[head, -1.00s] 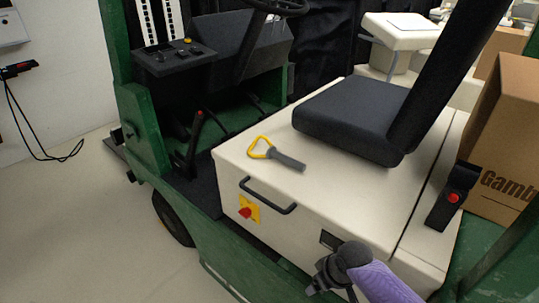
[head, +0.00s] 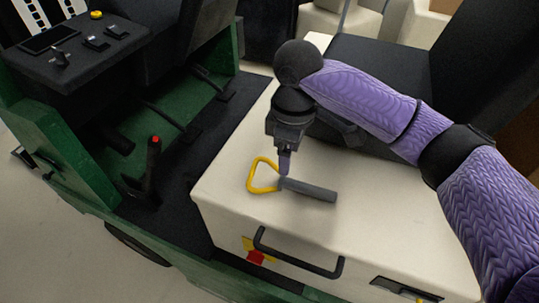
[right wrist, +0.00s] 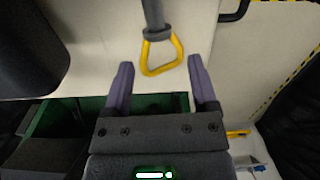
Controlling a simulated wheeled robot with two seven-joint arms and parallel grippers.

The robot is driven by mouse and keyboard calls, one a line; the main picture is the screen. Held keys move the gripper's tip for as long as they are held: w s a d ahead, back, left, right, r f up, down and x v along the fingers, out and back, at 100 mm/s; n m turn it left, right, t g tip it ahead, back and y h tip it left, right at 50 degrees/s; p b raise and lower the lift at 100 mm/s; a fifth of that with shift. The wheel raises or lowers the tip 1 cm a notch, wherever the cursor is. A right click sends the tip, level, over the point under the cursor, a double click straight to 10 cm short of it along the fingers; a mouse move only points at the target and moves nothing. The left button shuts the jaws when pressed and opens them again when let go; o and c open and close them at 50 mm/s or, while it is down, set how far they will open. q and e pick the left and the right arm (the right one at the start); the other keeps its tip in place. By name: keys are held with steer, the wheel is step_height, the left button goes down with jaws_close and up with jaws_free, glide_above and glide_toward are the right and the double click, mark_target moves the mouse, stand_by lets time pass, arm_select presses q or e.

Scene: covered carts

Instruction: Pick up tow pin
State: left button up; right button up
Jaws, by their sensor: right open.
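The tow pin is a grey rod (head: 310,190) with a yellow loop handle (head: 262,176), lying on the white cover (head: 232,196) of the cart. My right gripper (head: 285,168) points down just above and behind the pin, near where the loop meets the rod. In the right wrist view the right gripper (right wrist: 160,82) is open, its two purple fingers apart. The tow pin's yellow loop (right wrist: 162,55) shows between and a little beyond the fingertips. The fingers do not grip it. My left gripper is not in view.
A black handle bar (head: 298,258) and a red knob (head: 256,257) are on the cover's front side. A black seat (head: 372,75) stands behind my right arm. A lever with a red tip (head: 154,150) stands at the left in the footwell.

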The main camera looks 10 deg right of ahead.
mark_target(290, 181)
steer(key=shift+w+f, duration=0.1)
steer(key=f, duration=0.1)
steer(key=f+b, duration=0.1)
steer(key=f, duration=0.1)
steer(key=shift+s+d, duration=0.15)
steer(key=shift+s, duration=0.25)
steer(key=f, duration=0.2)
steer(key=f+b, duration=0.2)
steer(key=f, duration=0.1)
steer(key=shift+w+d+f, duration=0.3)
steer(key=shift+w, duration=0.05)
steer(key=shift+f+b, duration=0.3)
steer(key=shift+f, duration=0.15)
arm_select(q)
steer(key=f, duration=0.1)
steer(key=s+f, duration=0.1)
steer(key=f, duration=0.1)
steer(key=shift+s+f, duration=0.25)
arm_select(e)
steer(key=shift+c, duration=0.3)
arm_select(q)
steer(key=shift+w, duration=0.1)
arm_select(e)
steer(key=shift+r, duration=0.1)
jaws_close()
